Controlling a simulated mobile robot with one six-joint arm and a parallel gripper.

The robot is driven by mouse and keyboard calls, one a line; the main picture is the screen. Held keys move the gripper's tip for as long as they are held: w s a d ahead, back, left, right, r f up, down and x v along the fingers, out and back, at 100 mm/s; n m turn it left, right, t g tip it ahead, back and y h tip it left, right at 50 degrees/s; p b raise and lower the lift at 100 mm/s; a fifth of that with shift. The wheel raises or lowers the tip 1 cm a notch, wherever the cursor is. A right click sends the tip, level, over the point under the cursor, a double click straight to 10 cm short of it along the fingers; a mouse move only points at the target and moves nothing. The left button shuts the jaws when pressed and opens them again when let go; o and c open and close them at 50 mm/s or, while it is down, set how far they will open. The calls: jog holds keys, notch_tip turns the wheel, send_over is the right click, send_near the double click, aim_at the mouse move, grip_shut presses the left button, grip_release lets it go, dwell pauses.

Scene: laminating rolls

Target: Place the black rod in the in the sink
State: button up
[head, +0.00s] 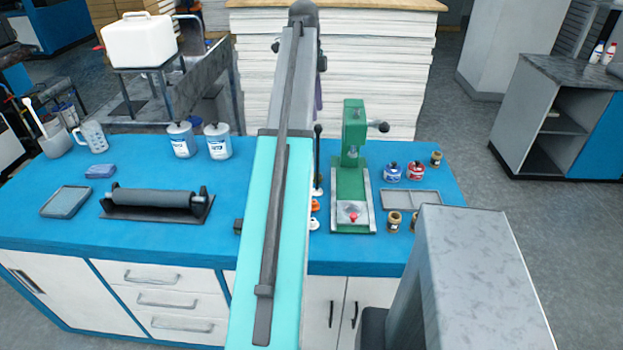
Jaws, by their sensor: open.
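A dark grey roller (155,197) lies level across a black cradle (125,212) on the left of the blue table; it is the nearest match to a black rod lying down. A thin upright black rod with a ball top (317,155) also shows just right of my arm, its lower part beside orange and white pieces. A grey metal basin that looks like the sink (205,80) stands behind the table at the back left, its inside mostly hidden. My arm crosses the middle of the view, and my gripper does not show.
The blue table (60,235) also holds two white tins (180,140), a green press (352,185), small jars (392,172), a grey tray (66,201), a blue sponge (100,171) and a mug (93,136). A white jerrycan (139,40) sits on a stand near the basin.

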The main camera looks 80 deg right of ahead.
aim_at(317, 131)
jog(key=shift+w, duration=0.15)
jog(key=shift+a+f, duration=0.1)
jog(key=shift+f, duration=0.1)
jog(key=shift+f+p, duration=0.35)
jog(key=shift+f, duration=0.4)
jog(key=shift+s+f+p, duration=0.25)
jog(key=shift+f+p, duration=0.15)
jog(key=shift+f, duration=1.25)
jog(key=shift+s+f+p, duration=0.2)
jog(key=shift+f+p, duration=0.2)
jog(key=shift+f, duration=1.25)
jog(key=shift+s+f+p, duration=0.25)
jog(key=shift+f+p, duration=0.4)
jog(key=shift+f, duration=0.65)
jog(key=shift+s+f+p, duration=0.2)
jog(key=shift+f+p, duration=0.45)
jog(key=shift+f, duration=0.65)
